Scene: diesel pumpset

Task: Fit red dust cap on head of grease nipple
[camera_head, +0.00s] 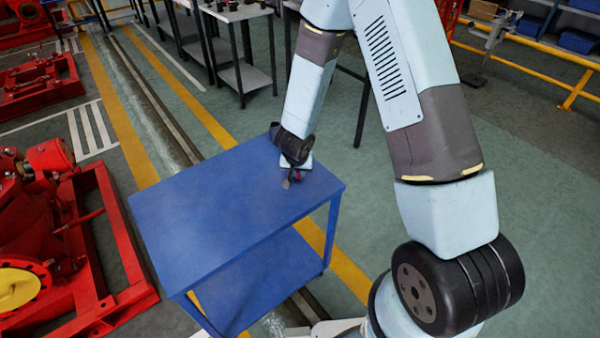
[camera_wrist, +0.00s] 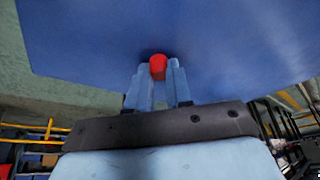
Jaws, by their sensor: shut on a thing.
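The red dust cap (camera_wrist: 157,66) sits between the fingertips of my gripper (camera_wrist: 158,74) in the wrist view. The fingers are shut on it, with the blue table top behind it. In the head view my gripper (camera_head: 291,178) is low over the far right part of the blue table (camera_head: 210,205), and only a trace of red shows there. I cannot tell whether the cap touches the table top. I cannot make out a grease nipple in either view.
Red pump machinery (camera_head: 45,225) stands on the floor left of the table. Dark workbenches (camera_head: 240,75) stand at the back. A yellow rail (camera_head: 530,72) runs at the back right. The rest of the blue table top looks clear.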

